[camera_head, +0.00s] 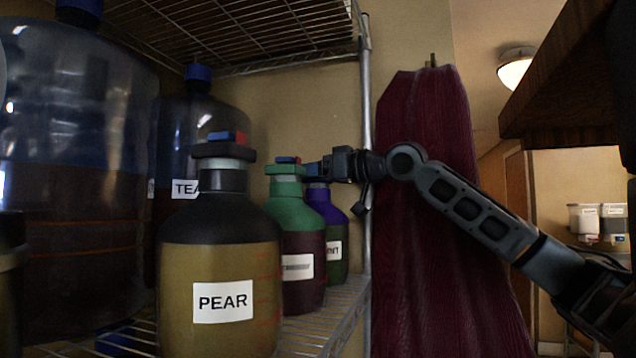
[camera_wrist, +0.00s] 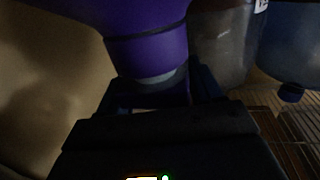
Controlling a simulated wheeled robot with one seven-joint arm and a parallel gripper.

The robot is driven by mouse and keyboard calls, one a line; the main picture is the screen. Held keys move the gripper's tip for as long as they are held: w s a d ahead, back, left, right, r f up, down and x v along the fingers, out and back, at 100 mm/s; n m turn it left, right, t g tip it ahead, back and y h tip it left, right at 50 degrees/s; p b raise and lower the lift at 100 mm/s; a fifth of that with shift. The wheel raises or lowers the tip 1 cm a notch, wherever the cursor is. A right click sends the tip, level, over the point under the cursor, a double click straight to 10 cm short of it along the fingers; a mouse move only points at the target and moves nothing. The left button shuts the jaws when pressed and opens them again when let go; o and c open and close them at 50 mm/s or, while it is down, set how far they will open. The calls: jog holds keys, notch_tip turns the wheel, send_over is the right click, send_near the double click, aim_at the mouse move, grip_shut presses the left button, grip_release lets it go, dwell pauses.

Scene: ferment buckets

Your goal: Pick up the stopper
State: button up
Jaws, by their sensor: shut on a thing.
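A purple-shouldered bottle (camera_head: 326,212) stands at the back of the shelf, its label partly hidden by the green bottle. My gripper (camera_head: 314,168) reaches in from the right at the top of this bottle. In the wrist view the purple bottle (camera_wrist: 148,45) hangs from the top of the picture, with a pale ring at its neck. Below the ring, a dark purple stopper (camera_wrist: 165,92) lies between the fingers of my gripper (camera_wrist: 160,90), which is shut on it. The stopper looks in line with the neck; I cannot tell whether it is still seated.
A green-shouldered bottle (camera_head: 300,245) and a PEAR bottle (camera_head: 222,270) stand in front, both with stoppers. Large clear jugs (camera_head: 75,130) fill the left. A wire shelf (camera_head: 290,30) hangs above, a metal post (camera_head: 366,120) stands close to my wrist, and a dark red cloth (camera_head: 425,240) hangs behind my arm.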

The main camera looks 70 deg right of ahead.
jog(key=shift+a+r, duration=0.1)
jog(key=shift+c, duration=0.3)
jog(key=shift+a+r+b, duration=0.15)
jog(key=shift+r+b, duration=0.05)
jog(key=shift+b, duration=0.2)
jog(key=shift+c, duration=0.6)
notch_tip(320, 180, up, 6)
jog(key=shift+r+b, duration=0.1)
jog(key=shift+b, duration=0.45)
jog(key=shift+c, duration=0.6)
jog(key=s+a+b, duration=0.1)
jog(key=a+b, duration=0.3)
jog(key=a, duration=1.5)
jog(key=shift+s+a+b, duration=0.25)
jog(key=shift+s+b, duration=0.05)
